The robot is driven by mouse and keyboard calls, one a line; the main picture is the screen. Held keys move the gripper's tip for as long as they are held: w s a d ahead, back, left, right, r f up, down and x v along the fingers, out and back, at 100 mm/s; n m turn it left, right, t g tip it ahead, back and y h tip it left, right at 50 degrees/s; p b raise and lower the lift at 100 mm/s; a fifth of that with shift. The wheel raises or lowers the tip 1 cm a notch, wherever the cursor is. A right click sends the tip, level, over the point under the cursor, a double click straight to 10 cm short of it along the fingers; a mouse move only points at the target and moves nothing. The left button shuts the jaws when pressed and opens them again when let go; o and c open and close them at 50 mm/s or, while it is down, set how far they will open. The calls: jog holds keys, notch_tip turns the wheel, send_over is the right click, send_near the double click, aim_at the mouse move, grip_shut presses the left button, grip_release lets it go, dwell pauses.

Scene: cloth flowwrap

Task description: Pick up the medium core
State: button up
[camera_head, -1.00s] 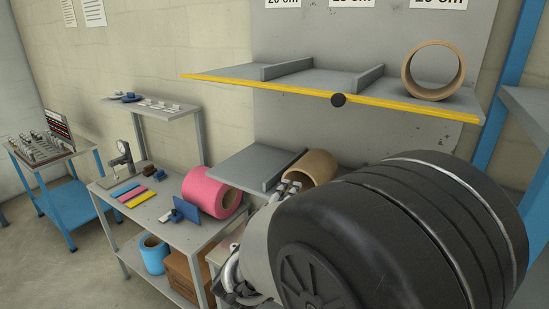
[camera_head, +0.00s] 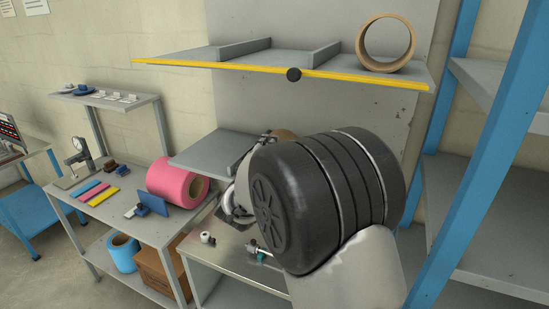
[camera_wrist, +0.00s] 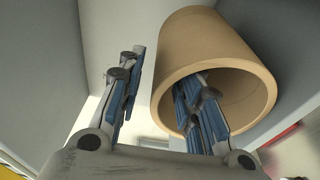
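A tan cardboard core (camera_wrist: 222,62) lies on its side in the wrist view, its open end facing my gripper (camera_wrist: 165,95). My gripper is open: one blue-padded finger is outside the core's left wall, the other reaches into its hollow. The wall is between the fingers, with a gap visible on the outer side. In the head view the same core (camera_head: 284,136) shows only in part, behind my arm, by the lower grey shelf. Another tan core (camera_head: 364,46) lies on the upper shelf. I cannot tell their sizes from labels.
The upper shelf (camera_head: 190,58) has a yellow front edge and grey dividers. The lower grey shelf (camera_head: 212,149) is bare. A pink roll (camera_head: 170,178) lies on the left bench. Blue rack posts (camera_head: 495,150) stand close on the right.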

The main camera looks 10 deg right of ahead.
jog(key=x, duration=0.3)
jog(key=shift+w+d+f, duration=0.1)
jog(key=shift+w+d, duration=0.05)
jog(key=shift+w, duration=0.15)
jog(key=shift+c, duration=0.2)
grip_shut()
dwell(0.5)
